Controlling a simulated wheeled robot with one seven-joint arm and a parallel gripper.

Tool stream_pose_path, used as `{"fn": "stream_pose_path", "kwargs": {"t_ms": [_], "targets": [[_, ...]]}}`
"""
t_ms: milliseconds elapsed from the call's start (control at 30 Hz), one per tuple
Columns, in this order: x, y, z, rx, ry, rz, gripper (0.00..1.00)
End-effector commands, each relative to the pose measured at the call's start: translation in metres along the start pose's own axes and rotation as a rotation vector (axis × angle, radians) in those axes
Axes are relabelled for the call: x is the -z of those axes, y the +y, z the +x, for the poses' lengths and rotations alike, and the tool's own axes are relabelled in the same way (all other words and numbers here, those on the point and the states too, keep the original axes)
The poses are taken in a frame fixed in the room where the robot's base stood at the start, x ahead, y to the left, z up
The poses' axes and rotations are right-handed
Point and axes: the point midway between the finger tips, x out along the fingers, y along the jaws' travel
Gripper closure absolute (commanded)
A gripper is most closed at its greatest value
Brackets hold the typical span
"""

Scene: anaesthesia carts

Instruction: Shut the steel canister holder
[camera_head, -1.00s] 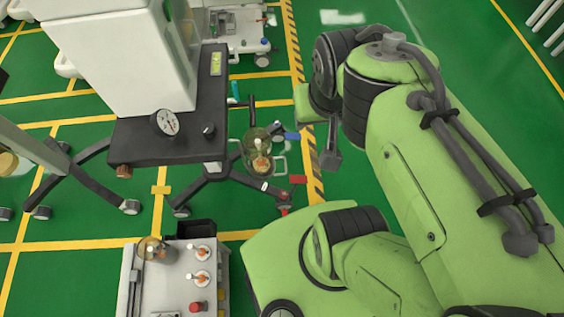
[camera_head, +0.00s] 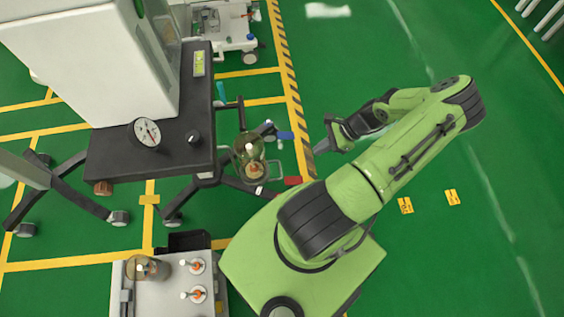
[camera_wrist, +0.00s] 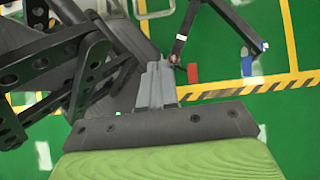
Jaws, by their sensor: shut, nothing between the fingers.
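The steel canister holder (camera_head: 281,170) is a thin metal frame low beside the dark cart, near the middle of the head view. A clear glass canister (camera_head: 250,150) sits at it. A pale metal loop, apparently part of the holder (camera_wrist: 158,15), shows at the top of the wrist view. My gripper (camera_head: 322,146) is to the right of the holder, apart from it, pointing left. In the wrist view my gripper's fingers (camera_wrist: 157,85) are together with nothing between them. How far the holder stands open cannot be told.
The dark cart (camera_head: 185,120) carries a white cabinet and a gauge (camera_head: 145,132). Its legs end near a blue piece (camera_head: 285,135) and a red piece (camera_head: 292,180). Green floor at right is free.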

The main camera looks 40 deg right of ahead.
Motion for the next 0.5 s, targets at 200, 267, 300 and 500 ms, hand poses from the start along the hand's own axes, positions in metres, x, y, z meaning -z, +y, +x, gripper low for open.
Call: {"fn": "stream_pose_path", "kwargs": {"t_ms": [200,267,300,500], "targets": [[0.0,0.001,0.033,-0.002,-0.006,0.001,1.0],[0.0,0.001,0.047,-0.003,-0.007,-0.001,1.0],[0.0,0.001,0.056,-0.004,-0.006,-0.001,1.0],[0.0,0.001,0.1,-0.003,-0.005,-0.002,1.0]]}}
